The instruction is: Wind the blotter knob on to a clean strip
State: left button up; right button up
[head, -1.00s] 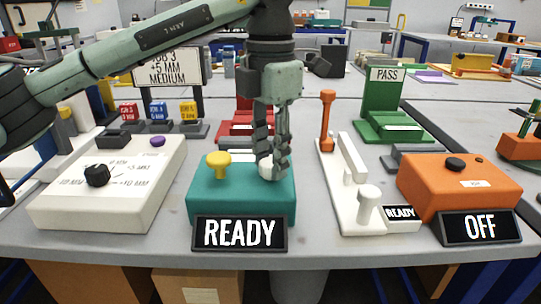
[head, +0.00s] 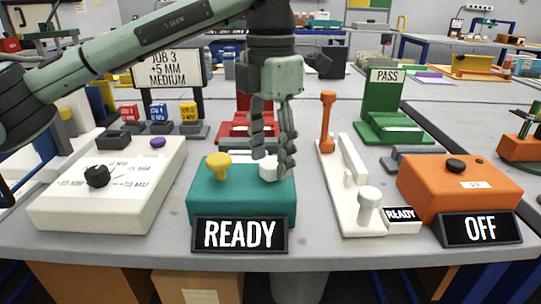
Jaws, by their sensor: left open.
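A teal box (head: 240,205) at the front middle carries a yellow knob (head: 217,163) and a white knob (head: 270,171) on its top. No label shows which knob is the blotter's. A sign reading READY (head: 240,234) stands at its front. My left gripper (head: 273,162) points down at the white knob, with its fingers open and spread to either side of it. The fingers partly hide the knob's upper part, and I cannot tell if they touch it. No blotter strip can be made out. My right gripper is not in view.
A white box with a black knob (head: 97,176) stands left. Right are a white lever fixture (head: 349,199) with an orange upright handle (head: 327,120), and an orange box (head: 450,190) with an OFF sign (head: 479,227). A green PASS stand (head: 386,98) is behind.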

aim_at(271, 164)
pick_arm(q)
notch_tip(271, 164, up, 11)
jog(key=shift+r, duration=0.15)
dwell(0.4)
